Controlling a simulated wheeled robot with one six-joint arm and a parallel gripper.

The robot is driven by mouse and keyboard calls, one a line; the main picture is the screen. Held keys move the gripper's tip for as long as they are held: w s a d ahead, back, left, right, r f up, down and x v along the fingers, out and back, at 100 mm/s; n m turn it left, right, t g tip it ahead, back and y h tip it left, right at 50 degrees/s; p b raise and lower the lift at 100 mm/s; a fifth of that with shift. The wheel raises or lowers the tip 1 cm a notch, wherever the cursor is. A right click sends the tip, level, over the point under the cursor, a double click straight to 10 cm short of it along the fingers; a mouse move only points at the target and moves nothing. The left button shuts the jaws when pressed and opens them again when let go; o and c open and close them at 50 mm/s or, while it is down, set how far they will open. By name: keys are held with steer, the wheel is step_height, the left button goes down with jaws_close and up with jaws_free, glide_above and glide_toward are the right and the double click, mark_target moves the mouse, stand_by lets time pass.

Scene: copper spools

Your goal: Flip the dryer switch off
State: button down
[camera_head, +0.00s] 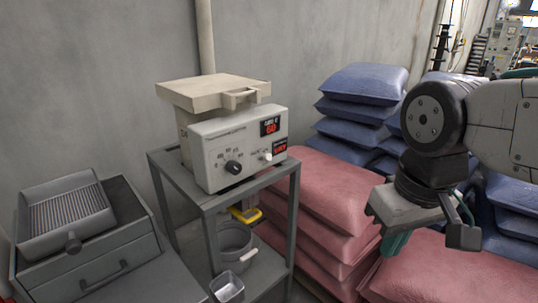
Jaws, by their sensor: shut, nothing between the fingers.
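The dryer (215,140), a pale box with a lid and a front panel, stands on top of a grey metal stand left of centre. Its panel has a black dial (233,168), a small white switch (267,157) to the right of the dial, and red lit displays (270,127). Whether the switch is tilted up or down is too small to tell. My gripper (396,243) is at the right, in front of the sacks and well apart from the dryer. Its teal fingers point down, and it is shut and empty.
Stacked pink sacks (320,190) and blue sacks (365,80) fill the space right of the stand (208,205). A grey bucket (233,240) and a metal tin (227,288) sit on its lower shelf. A grey drawer cabinet (95,265) stands at the left.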

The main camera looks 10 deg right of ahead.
steer(key=w+a+r+n+t, duration=0.1)
steer(key=w+a+r+n, duration=0.1)
steer(key=w, duration=1.1)
steer(key=w+a+r+n+t, duration=0.1)
steer(key=w+a+r, duration=0.3)
steer(key=w, duration=1)
steer(key=w+a+r+n+t+y, duration=0.1)
steer(key=w+a+r+n, duration=0.2)
steer(key=w, duration=1)
steer(key=shift+w+a+r+n, duration=0.35)
steer(key=shift+w+a+n, duration=0.05)
steer(key=shift+a, duration=0.15)
steer(key=shift+f, duration=0.1)
glide_above(266, 155)
steer(key=a, duration=0.1)
step_height(266, 155, down, 8)
steer(key=f, duration=0.3)
steer(key=shift+w+d+f, duration=0.1)
steer(key=shift+d+f, duration=0.2)
steer(key=shift+d, duration=0.1)
steer(key=shift+d+f, duration=0.15)
steer(key=shift+f, duration=0.4)
